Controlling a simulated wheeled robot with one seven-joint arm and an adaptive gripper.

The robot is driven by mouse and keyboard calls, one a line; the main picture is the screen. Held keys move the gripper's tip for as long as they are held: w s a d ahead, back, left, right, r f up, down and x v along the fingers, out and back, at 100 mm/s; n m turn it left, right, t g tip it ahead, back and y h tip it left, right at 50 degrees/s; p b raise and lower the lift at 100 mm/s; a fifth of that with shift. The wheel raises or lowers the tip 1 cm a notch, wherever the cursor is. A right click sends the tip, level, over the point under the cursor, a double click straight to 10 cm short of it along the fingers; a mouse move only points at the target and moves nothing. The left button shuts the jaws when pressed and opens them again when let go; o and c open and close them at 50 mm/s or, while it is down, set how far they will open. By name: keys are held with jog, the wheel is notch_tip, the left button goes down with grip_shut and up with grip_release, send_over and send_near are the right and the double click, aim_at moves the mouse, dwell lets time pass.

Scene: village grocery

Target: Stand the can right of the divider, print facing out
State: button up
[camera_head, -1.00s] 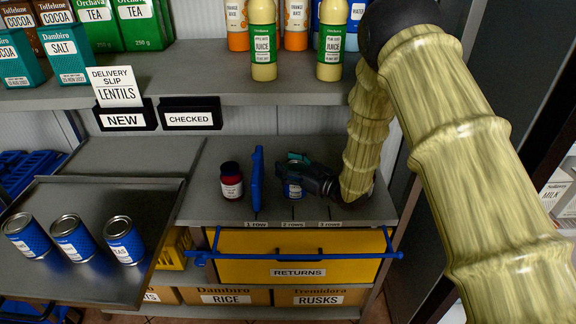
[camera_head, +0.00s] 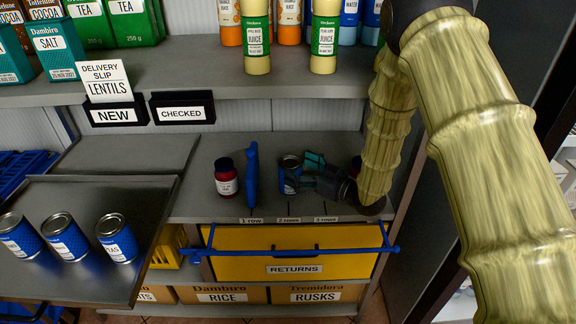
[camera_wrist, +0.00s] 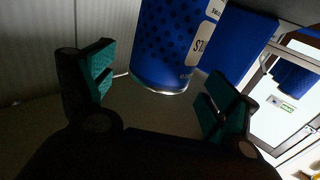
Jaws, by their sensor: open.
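A blue can (camera_head: 290,173) stands upright on the shelf, just right of the blue divider (camera_head: 252,174) and apart from it. In the head view its front is partly covered by my gripper (camera_head: 301,172). In the wrist view the can (camera_wrist: 165,40) lies ahead, framed between my open teal-padded fingers (camera_wrist: 160,88). A white label shows on its right edge there, on the side of the bright doorway; its full facing is hard to tell. The divider (camera_wrist: 240,45) shows beside the can in the wrist view. The gripper holds nothing.
A red item shows partly behind my gripper. A yellow returns drawer (camera_head: 290,252) with a blue bar is below. Several blue cans stand on a tray (camera_head: 100,200) at left. Juice bottles (camera_head: 257,35) are on the shelf above.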

jog(key=shift+b+v, duration=0.4)
jog(key=shift+v, duration=2.45)
